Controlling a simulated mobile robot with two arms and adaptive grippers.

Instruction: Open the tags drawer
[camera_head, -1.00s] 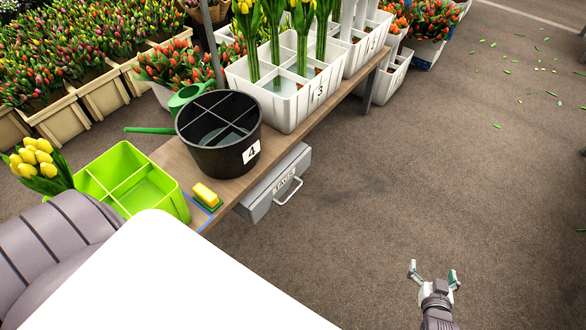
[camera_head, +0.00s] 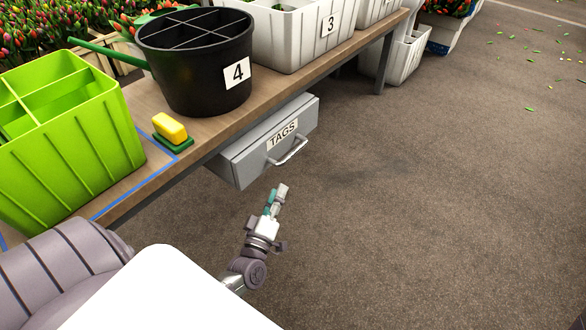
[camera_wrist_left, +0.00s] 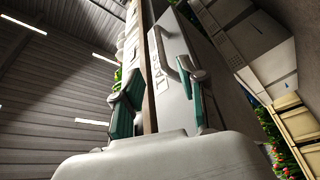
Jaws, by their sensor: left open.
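The grey tags drawer (camera_head: 250,165) hangs under the wooden table's edge, with a white TAGS label (camera_head: 282,135) and a metal bar handle (camera_head: 293,152). It looks shut. My left gripper (camera_head: 277,197) is in front of and below the handle, pointing toward the drawer, apart from it in the head view. In the left wrist view my left gripper (camera_wrist_left: 158,95) has its two fingers spread with nothing between them. My right gripper is not seen.
A table leg (camera_head: 386,60) stands farther back. The floor in front is clear.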

